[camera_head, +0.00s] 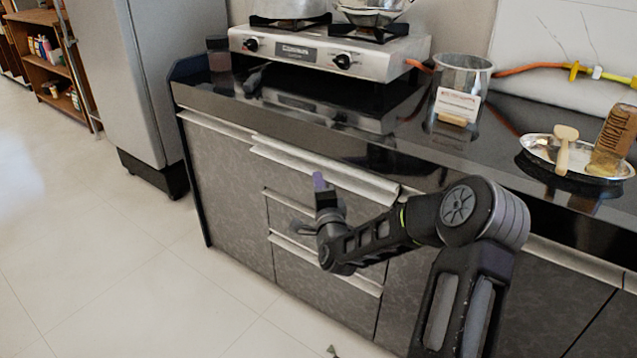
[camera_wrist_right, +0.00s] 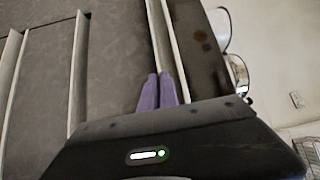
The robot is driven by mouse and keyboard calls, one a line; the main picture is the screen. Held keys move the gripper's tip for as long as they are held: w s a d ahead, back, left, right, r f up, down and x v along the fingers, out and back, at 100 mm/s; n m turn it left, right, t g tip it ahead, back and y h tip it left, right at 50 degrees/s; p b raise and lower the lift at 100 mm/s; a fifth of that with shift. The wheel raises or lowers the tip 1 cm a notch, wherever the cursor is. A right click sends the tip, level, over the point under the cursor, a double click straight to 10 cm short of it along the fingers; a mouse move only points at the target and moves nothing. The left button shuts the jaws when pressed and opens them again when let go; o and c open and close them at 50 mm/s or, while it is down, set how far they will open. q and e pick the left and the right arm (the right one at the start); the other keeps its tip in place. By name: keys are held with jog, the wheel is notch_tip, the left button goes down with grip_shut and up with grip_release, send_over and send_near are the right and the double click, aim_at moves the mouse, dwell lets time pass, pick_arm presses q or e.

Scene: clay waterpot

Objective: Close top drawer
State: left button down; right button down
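The top drawer (camera_head: 322,172) is in the grey cabinet under the black counter, with a long pale handle strip along its top edge. This strip stands out further than the ones below; how far the drawer is open I cannot tell. My right gripper (camera_head: 320,183) is in front of the drawer stack, its purple fingertips just below the strip. In the right wrist view, the fingertips (camera_wrist_right: 158,92) lie close together with nothing between them, near the top strip (camera_wrist_right: 164,50). Contact is unclear.
Lower drawer strips (camera_head: 325,262) show below my right gripper. A stove (camera_head: 330,52), a metal pot (camera_head: 462,78) and a silver tray (camera_head: 535,150) stand on the counter. A fridge (camera_head: 120,75) is at left. The tiled floor (camera_head: 110,260) before the cabinet is clear.

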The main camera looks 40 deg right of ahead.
aim_at(327, 177)
jog(key=shift+r, duration=0.1)
jog(key=d, duration=0.1)
jog(key=d+b, duration=0.1)
jog(key=shift+w+d, duration=0.3)
jog(key=shift+w, duration=0.1)
jog(key=shift+w+d, duration=0.1)
jog(key=shift+d, duration=0.25)
jog(key=shift+r, duration=0.15)
jog(key=c, duration=1.7)
grip_release()
jog(key=shift+d, duration=0.1)
jog(key=shift+o, duration=0.4)
jog(key=shift+f, duration=0.25)
